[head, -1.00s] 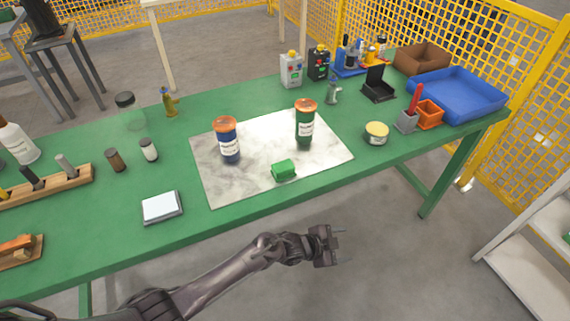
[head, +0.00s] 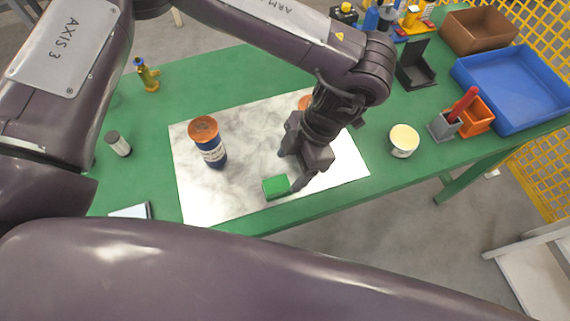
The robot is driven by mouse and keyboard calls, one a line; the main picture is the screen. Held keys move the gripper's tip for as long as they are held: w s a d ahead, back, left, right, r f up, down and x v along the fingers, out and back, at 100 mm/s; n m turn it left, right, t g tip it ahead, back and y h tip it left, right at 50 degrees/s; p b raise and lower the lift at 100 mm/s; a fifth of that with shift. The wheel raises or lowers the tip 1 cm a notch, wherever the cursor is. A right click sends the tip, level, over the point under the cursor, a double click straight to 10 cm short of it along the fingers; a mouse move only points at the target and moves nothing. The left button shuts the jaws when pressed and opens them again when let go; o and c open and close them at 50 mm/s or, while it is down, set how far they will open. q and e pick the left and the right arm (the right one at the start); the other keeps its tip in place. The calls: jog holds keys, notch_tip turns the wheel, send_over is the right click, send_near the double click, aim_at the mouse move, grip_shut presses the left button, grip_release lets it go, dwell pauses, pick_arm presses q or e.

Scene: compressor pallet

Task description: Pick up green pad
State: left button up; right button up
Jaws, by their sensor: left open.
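The green pad (head: 276,187) is a small green block lying near the front edge of the grey-white marbled sheet (head: 240,201) on the green table. My left gripper (head: 289,172) is open and reaches down over the sheet, with its fingers just above and to the right of the pad in the picture. One finger comes close to the pad's right side; I cannot tell whether it touches. My right gripper is not in view.
A second orange lid (head: 305,102) is mostly hidden behind my gripper.

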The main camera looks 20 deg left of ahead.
aim_at(277, 183)
pick_arm(q)
jog(key=shift+s+a+f, duration=0.2)
jog(key=shift+a+f, duration=0.05)
jog(key=shift+a, duration=0.1)
jog(key=p+x, duration=0.1)
jog(key=x, duration=0.5)
jog(key=shift+s+a+f, duration=0.2)
jog(key=shift+f, duration=0.1)
jog(key=shift+c, duration=0.5)
jog(key=c, duration=1)
